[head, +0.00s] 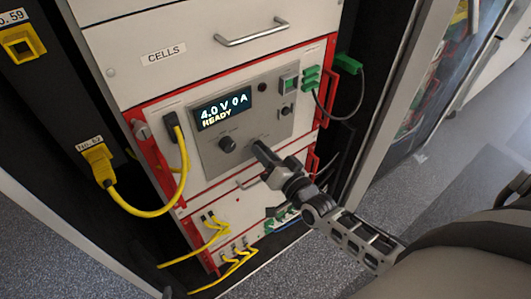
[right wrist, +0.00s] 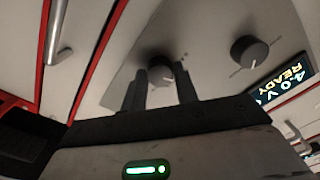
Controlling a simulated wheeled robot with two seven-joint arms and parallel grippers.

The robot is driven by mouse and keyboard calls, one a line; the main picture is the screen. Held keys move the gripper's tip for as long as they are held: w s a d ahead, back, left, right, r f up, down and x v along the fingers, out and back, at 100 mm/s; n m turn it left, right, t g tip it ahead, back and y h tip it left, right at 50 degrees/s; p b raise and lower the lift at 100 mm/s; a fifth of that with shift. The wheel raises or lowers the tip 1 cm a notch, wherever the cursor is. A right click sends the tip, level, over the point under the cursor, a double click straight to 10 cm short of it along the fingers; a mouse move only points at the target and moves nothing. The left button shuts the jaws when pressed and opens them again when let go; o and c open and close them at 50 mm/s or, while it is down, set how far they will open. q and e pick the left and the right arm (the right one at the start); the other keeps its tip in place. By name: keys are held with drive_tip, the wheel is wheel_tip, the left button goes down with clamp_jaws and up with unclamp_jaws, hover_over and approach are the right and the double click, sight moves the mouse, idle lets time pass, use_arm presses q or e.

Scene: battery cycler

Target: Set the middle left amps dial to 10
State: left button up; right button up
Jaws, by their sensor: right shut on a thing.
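The grey cycler panel (head: 205,160) has a display (head: 223,110) reading "4.0 V 0 A" and "READY". Two dark round dials sit below it. The left dial (head: 227,145) is free; it also shows in the right wrist view (right wrist: 249,52). My right gripper (head: 259,147) is at the right dial and hides most of it in the head view. In the right wrist view this dial (right wrist: 161,73) sits between my two fingers (right wrist: 161,88), which are shut on it. Dial labels are too small to read. My left gripper is not in view.
A white CELLS drawer (head: 205,45) with a metal handle (head: 252,35) is above the panel. A yellow cable (head: 182,170) hangs left of it, and green plugs (head: 311,78) with a dark cable sit at its right. A glass door (head: 425,90) stands to the right.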

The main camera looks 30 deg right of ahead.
idle(0.4)
drive_tip(key=o, duration=1)
drive_tip(key=shift+c, duration=0.2)
drive_tip(key=shift+s, duration=0.1)
drive_tip(key=s+d, duration=0.2)
drive_tip(key=s, duration=1.3)
drive_tip(key=shift+s+b, duration=0.3)
drive_tip(key=shift+b, duration=0.05)
